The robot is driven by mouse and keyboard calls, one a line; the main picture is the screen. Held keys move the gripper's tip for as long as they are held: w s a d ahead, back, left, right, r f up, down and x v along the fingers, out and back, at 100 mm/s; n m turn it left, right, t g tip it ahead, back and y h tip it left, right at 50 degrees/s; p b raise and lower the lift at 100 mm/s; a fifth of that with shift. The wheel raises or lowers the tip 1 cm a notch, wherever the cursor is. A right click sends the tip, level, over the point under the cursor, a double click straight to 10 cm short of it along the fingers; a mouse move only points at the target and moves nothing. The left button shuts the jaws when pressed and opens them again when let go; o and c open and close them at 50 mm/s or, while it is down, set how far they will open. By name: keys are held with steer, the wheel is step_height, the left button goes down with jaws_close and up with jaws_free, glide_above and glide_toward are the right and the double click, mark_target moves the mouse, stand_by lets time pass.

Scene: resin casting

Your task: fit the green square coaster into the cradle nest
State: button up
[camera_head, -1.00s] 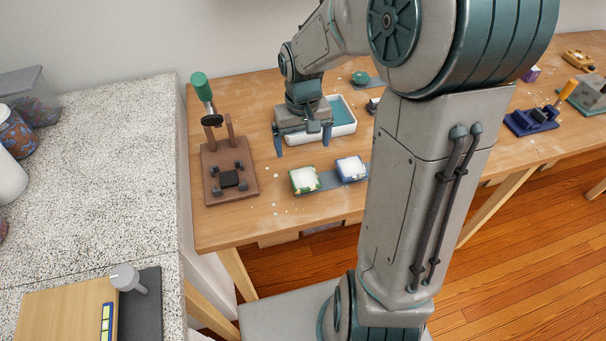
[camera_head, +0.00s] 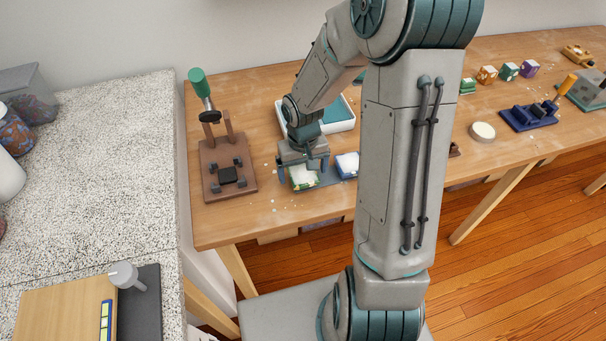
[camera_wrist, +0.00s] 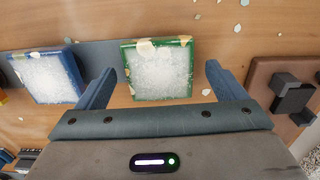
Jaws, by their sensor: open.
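The green square coaster (camera_head: 305,183) has a white grainy top and lies flat on a grey strip near the table's front edge. It also shows in the wrist view (camera_wrist: 158,69). My gripper (camera_head: 303,169) is open above the coaster; in the wrist view its fingers (camera_wrist: 160,76) stand to either side of it, apart from it. Left of it stands a brown fixture (camera_head: 211,184) with a dark centre pad, several dark corner blocks and a green-handled lever; it looks like the cradle nest. Its edge shows at the right in the wrist view (camera_wrist: 262,78).
A blue square coaster (camera_head: 347,165) lies close to the right of the green one on the same strip. A white tray (camera_head: 345,126) is behind. A blue fixture (camera_head: 530,117) stands far right. Bare table lies between the green coaster and the brown fixture.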

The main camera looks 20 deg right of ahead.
steer(key=c, duration=1.1)
steer(key=shift+r, duration=0.15)
